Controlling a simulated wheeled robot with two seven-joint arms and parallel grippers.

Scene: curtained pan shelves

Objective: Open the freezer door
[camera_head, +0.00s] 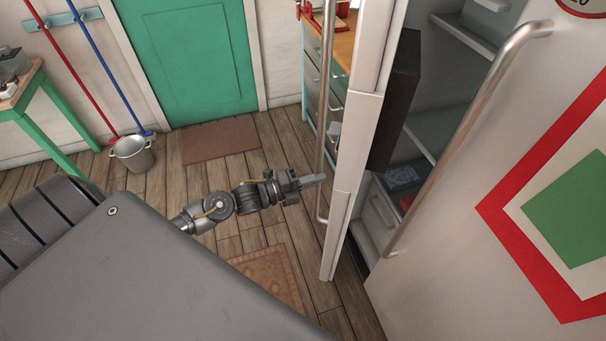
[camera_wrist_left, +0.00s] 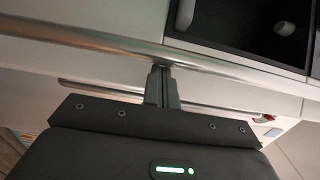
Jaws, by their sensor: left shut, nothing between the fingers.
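The tall pale cabinet has a left door (camera_head: 345,200) that stands open, seen nearly edge-on, with a long vertical metal bar handle (camera_head: 324,110). The right door (camera_head: 440,225) carries a red and green design and its own bar handle (camera_head: 465,135). I cannot tell which door is the freezer's. My left gripper (camera_head: 313,181) is shut and empty, its fingertips close to the lower part of the left door's handle. In the left wrist view the shut fingers (camera_wrist_left: 162,85) point at a metal bar (camera_wrist_left: 110,42) just beyond the tips; contact is unclear.
Shelves (camera_head: 435,130) and a drawer (camera_head: 380,215) show inside the cabinet. A dark bin (camera_head: 397,100) sits on the left door's inner side. A bucket (camera_head: 132,154), a green table (camera_head: 40,100) and a drawer unit (camera_head: 312,75) stand behind.

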